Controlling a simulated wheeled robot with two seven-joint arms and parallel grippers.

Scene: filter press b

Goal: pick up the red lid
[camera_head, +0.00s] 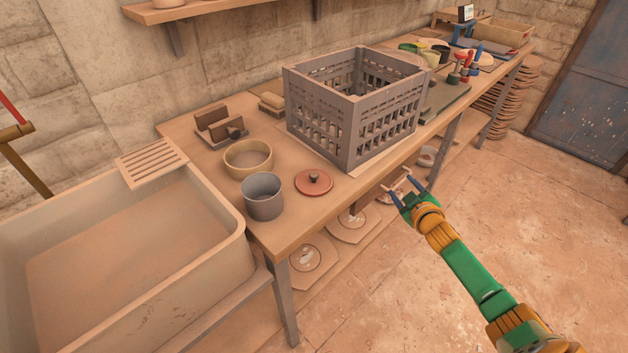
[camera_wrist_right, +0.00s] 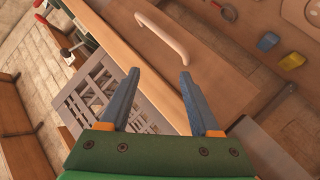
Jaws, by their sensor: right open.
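The red lid (camera_head: 313,182) is a flat round disc with a dark knob on top. It lies on the wooden bench (camera_head: 290,232) near its front edge, just right of a grey pot (camera_head: 263,196). My right gripper (camera_head: 396,180) is open with nothing between its fingers. It is off the front edge of the bench, to the right of the lid and apart from it. In the right wrist view the open fingers (camera_wrist_right: 160,75) show, but I cannot make out the lid there. My left gripper is not in view.
A tall grey crate (camera_head: 352,110) stands behind and right of the lid. A tan bowl (camera_head: 248,158) is behind the pot, and a large sink (camera_head: 125,260) is at left. Bench space in front of the lid is clear. A lower shelf holds plates.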

